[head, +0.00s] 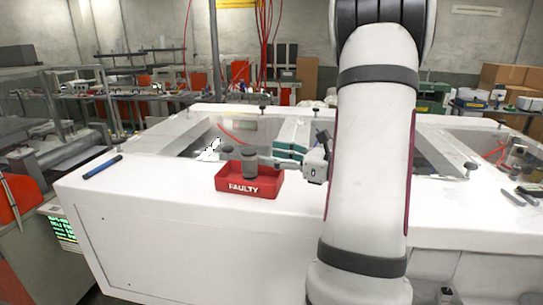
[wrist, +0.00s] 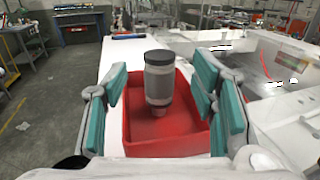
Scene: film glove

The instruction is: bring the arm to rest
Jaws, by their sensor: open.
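A red bin (head: 235,187) marked FAULTY stands on the white bench. A grey jar with a dark lid (head: 249,163) is upright in it; its base is partly hidden by the bin's front wall. My gripper (head: 285,150) is just right of the jar in the head view, with teal finger pads. In the wrist view the gripper (wrist: 163,95) is open, with pads apart on both sides. The jar (wrist: 159,82) shows in the gap between them, standing clear of both pads, with the red bin (wrist: 140,138) beneath.
The white bench top (head: 150,195) is largely clear at the front left. A blue marker-like rod (head: 103,167) lies at its left end. A recessed opening with glass is behind the bin. Small dark items (head: 525,165) lie at the far right. Machinery stands on the left.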

